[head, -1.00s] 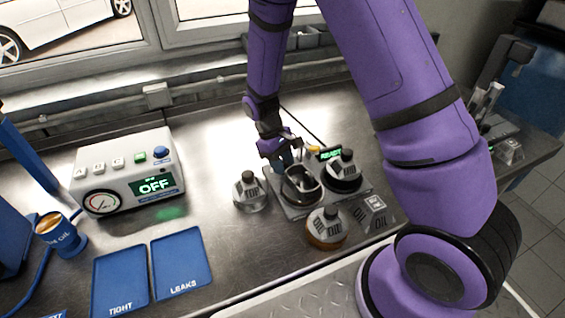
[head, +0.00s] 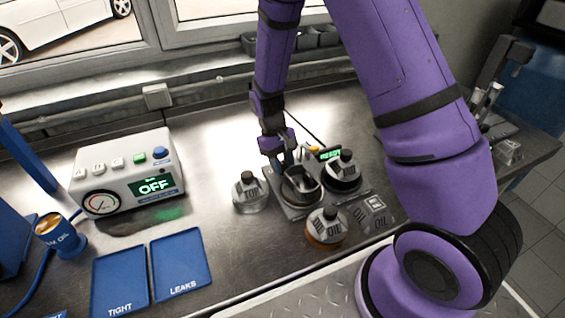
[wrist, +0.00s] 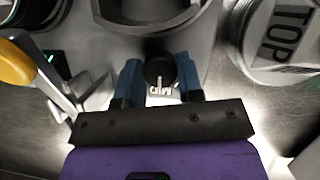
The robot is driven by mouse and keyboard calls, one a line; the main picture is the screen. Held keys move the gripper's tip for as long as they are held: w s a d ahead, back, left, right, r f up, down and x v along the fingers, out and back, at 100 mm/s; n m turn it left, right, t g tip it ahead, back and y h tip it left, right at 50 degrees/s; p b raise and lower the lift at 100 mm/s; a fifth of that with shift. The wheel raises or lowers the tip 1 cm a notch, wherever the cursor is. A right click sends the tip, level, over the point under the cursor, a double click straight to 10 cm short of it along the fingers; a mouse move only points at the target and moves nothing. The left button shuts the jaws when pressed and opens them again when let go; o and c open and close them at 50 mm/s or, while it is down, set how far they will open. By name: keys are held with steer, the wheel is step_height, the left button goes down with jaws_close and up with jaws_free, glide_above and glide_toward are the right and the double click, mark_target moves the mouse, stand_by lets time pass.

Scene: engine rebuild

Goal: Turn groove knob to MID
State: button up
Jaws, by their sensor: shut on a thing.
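The groove knob (wrist: 159,69) is a small black round knob on the grey fixture (head: 299,211), below the round open holder (head: 302,186). My gripper (wrist: 158,82) has its two blue fingers on either side of the knob, shut on it. A white label, partly cut off and seen upside down, shows beside the knob between the fingers; I cannot tell which setting the knob points to. In the head view my gripper (head: 282,165) is at the back left of the fixture and hides the knob.
A piston marked TOP (head: 250,192) stands close left of the fixture. A piston with an orange-brown base (head: 326,227) is in front, and another (head: 343,170) sits behind right, by a green READY display (head: 329,154). A tester reading OFF (head: 128,172) and blue trays (head: 181,262) are left.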

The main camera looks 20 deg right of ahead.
steer(key=o, duration=0.6)
steer(key=v, duration=1.1)
steer(key=shift+f, duration=0.1)
steer(key=s+d+r+t, duration=0.2)
steer(key=s+r, duration=0.1)
steer(key=r, duration=0.3)
steer(key=s+d+r+m+t+y, duration=0.1)
steer(key=s+r, duration=0.3)
steer(key=r, duration=0.3)
steer(key=s+d+r+t, duration=0.2)
steer(key=s+r, duration=0.1)
steer(key=r, duration=0.3)
steer(key=s+d+r+t, duration=0.1)
steer(key=s+r, duration=0.1)
steer(key=s, duration=0.3)
steer(key=s+r+m+t, duration=0.1)
steer(key=s+r+t, duration=0.1)
steer(key=s, duration=0.4)
steer(key=s+d+r+t, duration=0.1)
steer(key=s+r, duration=0.2)
steer(key=s, duration=0.2)
steer(key=shift+s+d+r+t, duration=0.15)
steer(key=shift+s+d+t, duration=0.05)
steer(key=shift+d+t, duration=0.2)
